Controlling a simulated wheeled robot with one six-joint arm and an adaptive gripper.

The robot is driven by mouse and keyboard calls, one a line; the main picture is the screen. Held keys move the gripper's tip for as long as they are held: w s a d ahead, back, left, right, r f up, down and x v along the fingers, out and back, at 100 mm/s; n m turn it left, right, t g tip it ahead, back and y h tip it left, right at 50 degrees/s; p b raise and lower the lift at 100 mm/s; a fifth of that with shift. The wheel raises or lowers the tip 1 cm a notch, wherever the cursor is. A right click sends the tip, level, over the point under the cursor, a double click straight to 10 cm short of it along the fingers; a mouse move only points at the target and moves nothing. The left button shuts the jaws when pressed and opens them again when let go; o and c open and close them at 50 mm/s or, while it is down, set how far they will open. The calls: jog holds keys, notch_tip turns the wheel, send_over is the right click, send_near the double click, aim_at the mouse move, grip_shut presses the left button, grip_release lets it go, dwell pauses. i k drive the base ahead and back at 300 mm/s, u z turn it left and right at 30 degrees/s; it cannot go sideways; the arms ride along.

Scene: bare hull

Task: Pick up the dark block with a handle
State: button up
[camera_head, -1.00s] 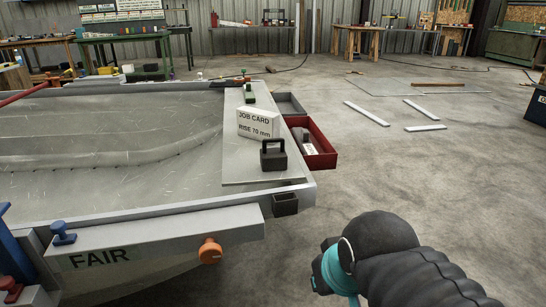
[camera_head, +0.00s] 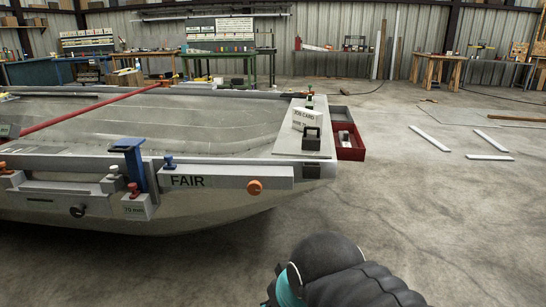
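The dark block with a handle (camera_head: 312,144) stands upright on the light plate (camera_head: 287,147) at the right end of the hull's top. It is small in view, and its handle loop is on top. A white job card (camera_head: 306,119) stands just behind it. My gripper's fingers are not in view. Only a black and teal part of my arm shows at the bottom, well in front of the hull and apart from the block.
A red bin (camera_head: 350,151) and a grey tray (camera_head: 342,113) are at the hull's right end. A small dark box (camera_head: 311,171) is on the front edge below the block. An orange knob (camera_head: 255,187) sticks out in front.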

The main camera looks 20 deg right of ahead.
aim_at(309, 142)
jog(key=u, duration=1)
jog(key=i, duration=1.5)
jog(key=z, duration=0.8)
jog(key=i, duration=0.75)
jog(key=z, duration=1.05)
jog(key=i, duration=0.25)
jog(key=z, duration=0.3)
